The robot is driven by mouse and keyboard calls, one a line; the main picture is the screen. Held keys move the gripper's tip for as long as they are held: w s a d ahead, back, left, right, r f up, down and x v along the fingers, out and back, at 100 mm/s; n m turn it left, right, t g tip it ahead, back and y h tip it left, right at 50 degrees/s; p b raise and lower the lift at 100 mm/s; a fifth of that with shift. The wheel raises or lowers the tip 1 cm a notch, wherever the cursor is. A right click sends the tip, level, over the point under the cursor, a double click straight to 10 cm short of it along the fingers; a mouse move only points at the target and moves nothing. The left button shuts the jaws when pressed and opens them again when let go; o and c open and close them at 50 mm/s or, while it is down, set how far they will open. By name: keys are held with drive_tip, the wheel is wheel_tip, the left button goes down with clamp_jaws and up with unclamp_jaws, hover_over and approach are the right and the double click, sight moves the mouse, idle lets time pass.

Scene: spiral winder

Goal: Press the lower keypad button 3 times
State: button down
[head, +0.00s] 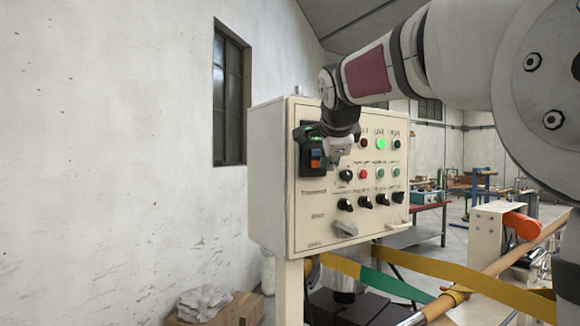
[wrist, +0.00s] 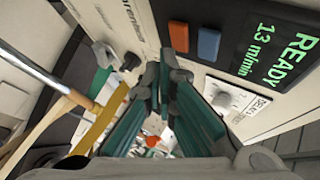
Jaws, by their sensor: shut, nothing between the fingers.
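The keypad is a dark module (head: 308,138) on the left of the cream control panel, with a blue button above an orange one. The lower, orange button (head: 316,164) also shows in the wrist view (wrist: 178,36), beside the blue button (wrist: 208,43). The display (wrist: 275,50) reads READY and 13 m/min in green. My gripper (wrist: 162,80) is shut and empty, its fingertips close to the orange button in the wrist view. I cannot tell whether they touch the panel. In the head view my gripper (head: 338,150) overlaps the keypad's right edge and hides part of it.
The panel box (head: 270,180) carries several knobs and lamps right of the keypad; one green lamp (head: 380,143) is lit. Yellow and green web (head: 400,285) and an orange roller end (head: 522,225) lie lower right.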

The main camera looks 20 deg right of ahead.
drive_tip(key=shift+s, duration=0.1)
drive_tip(key=shift+s+d, duration=0.25)
drive_tip(key=shift+s, duration=0.95)
drive_tip(key=shift+s+d, duration=0.25)
drive_tip(key=shift+s, duration=0.95)
drive_tip(key=shift+a, duration=0.1)
idle(0.3)
